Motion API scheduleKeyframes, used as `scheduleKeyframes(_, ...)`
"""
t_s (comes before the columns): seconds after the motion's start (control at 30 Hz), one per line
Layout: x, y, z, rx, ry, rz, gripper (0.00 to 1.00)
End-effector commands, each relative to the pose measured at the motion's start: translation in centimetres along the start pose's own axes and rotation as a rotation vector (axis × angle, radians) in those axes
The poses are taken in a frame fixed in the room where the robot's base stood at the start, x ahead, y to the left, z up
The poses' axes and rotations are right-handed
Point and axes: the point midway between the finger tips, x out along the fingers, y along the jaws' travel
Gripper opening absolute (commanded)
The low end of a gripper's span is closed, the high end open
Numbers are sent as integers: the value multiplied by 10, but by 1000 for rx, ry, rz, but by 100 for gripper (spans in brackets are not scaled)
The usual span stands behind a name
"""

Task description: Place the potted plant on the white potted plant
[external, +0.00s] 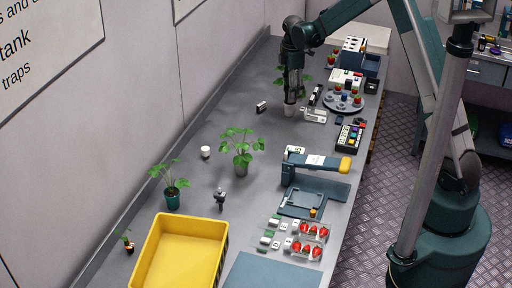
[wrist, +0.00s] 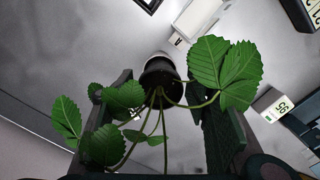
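Other potted plants stand upright nearer the camera: one in a grey pot (external: 241,170), one in a green pot (external: 172,200), and a small one in a brown pot (external: 129,248).
A yellow crate (external: 222,226) sits at the front. A small white cup (external: 205,152) stands near the wall. A dark and yellow device (external: 318,162), a round tray (external: 342,104) and boxes line the right side. The bench between the white pot and grey pot is mostly clear.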

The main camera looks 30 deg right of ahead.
Motion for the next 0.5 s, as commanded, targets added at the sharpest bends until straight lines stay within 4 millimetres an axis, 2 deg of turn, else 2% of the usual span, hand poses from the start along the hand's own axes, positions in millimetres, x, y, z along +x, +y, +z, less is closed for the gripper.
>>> scheduleKeyframes(0.33, -2, 0, 0, 0, 0, 0, 48)
scheduleKeyframes(0.5, -9, 0, 0, 0, 0, 0, 48)
